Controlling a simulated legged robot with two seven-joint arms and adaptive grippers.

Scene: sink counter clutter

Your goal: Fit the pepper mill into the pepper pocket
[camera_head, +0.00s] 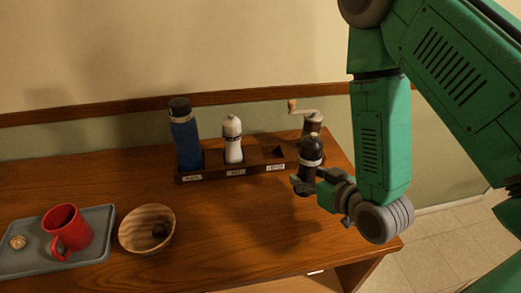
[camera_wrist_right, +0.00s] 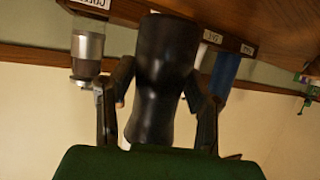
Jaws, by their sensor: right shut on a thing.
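The pepper mill (camera_head: 311,150), dark with a pale band below its round black top, is held near upright in front of the rack's right end. My right gripper (camera_head: 307,184) is shut around its lower body. In the wrist view the mill's dark body (camera_wrist_right: 164,85) stands between the two fingers (camera_wrist_right: 160,110). The wooden rack (camera_head: 207,176) has an empty pocket (camera_head: 275,153) right of the white mill; I cannot read its label (camera_head: 275,167) clearly. The mill is beside that pocket, apart from it. My left gripper is out of view.
A blue bottle (camera_head: 186,142) and a white mill (camera_head: 233,143) stand in the rack. A crank grinder (camera_head: 313,122) stands behind the pepper mill, close to it. A grey tray (camera_head: 93,250) with a red mug (camera_head: 67,230) and a wooden bowl (camera_head: 140,236) are left. The front middle counter is clear.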

